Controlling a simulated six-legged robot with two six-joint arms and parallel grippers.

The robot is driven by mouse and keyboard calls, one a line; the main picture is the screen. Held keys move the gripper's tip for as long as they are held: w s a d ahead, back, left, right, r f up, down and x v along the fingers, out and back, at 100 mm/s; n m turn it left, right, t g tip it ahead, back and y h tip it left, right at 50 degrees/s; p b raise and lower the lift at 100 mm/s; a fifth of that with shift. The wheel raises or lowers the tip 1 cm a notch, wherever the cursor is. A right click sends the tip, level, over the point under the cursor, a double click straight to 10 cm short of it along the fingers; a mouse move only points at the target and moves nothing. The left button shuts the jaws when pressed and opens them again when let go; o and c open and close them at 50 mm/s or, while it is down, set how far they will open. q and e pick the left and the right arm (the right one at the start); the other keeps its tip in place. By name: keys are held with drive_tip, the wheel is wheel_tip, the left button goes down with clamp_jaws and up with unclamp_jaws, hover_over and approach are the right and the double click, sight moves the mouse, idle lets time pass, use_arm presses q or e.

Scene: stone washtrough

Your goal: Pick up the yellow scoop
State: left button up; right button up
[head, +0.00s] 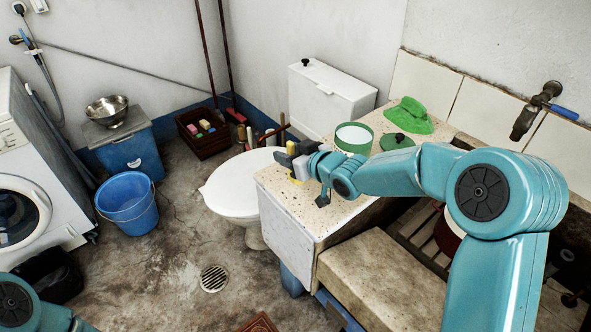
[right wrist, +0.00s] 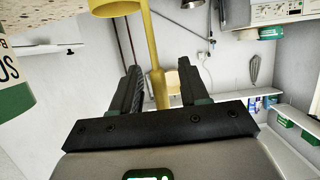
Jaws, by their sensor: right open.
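The yellow scoop (right wrist: 153,50) shows in the right wrist view with its cup at the top edge and its long handle running down between the two dark fingers of my right gripper (right wrist: 158,70). The fingers are open, and the handle appears nearer the left finger. In the head view, my right gripper (head: 283,156) is at the left edge of the speckled counter. Only a small yellow part of the scoop (head: 294,181) shows there, below the gripper. My left arm shows at the lower left corner, with its gripper out of view.
A white tin with a green rim (head: 353,138), a green lid (head: 397,141) and a green cloth (head: 409,115) are on the counter (head: 300,197). A white toilet (head: 238,186) stands left of it. A blue bucket (head: 128,199) stands on the floor further left.

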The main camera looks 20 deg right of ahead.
drive_tip(key=shift+c, duration=0.3)
clamp_jaws()
drive_tip(key=shift+r, duration=0.1)
wheel_tip(320, 180, up, 9)
drive_tip(key=p, duration=0.3)
drive_tip(key=shift+p, duration=0.35)
wheel_tip(320, 180, up, 11)
drive_tip(key=p, duration=0.7)
